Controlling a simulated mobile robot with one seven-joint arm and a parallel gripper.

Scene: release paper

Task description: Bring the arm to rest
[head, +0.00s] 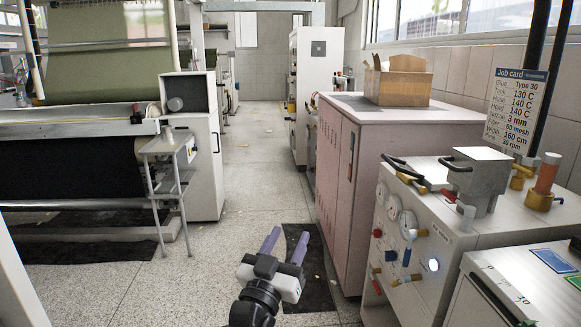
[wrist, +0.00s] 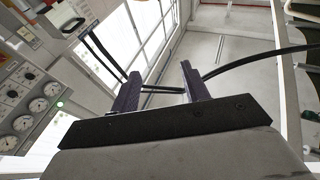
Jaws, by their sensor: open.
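My gripper (head: 286,245) shows low in the middle of the head view, with two purple fingers spread apart and pointing away from me. Nothing is between the fingers, and it is held above the floor. In the wrist view, my gripper (wrist: 160,88) has its two dark fingers apart with a gap between them. Behind them are the ceiling, bright windows and dark hoses, and it touches nothing that I can see.
To the right stand a glue machine (head: 405,240) with gauges and valves, a job card (head: 516,105) and a pink cabinet (head: 345,180) bearing a wooden box (head: 398,88). To the left are a fabric roller machine (head: 75,125) and a small metal stand (head: 167,165). The middle floor (head: 255,165) is clear.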

